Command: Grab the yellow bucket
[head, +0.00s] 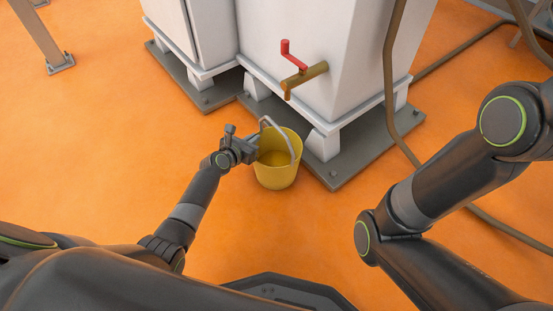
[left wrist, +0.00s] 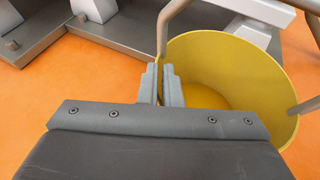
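The yellow bucket (head: 277,174) stands upright on the orange floor, below and in front of the red-handled tap (head: 293,65). Its grey handle (head: 283,128) is raised over the opening. My left gripper (head: 254,147) is at the bucket's left rim. In the left wrist view, the two fingers (left wrist: 161,88) are close together at the rim of the bucket (left wrist: 235,50), one outside and one inside, with the wall between them. The inside of the bucket looks empty. My right arm shows at the right, but its gripper is out of view.
A white tank (head: 300,30) on a grey base plate (head: 345,165) stands just behind and right of the bucket. A brown hose (head: 389,90) hangs down at the right and runs along the floor. The floor left of the bucket is clear.

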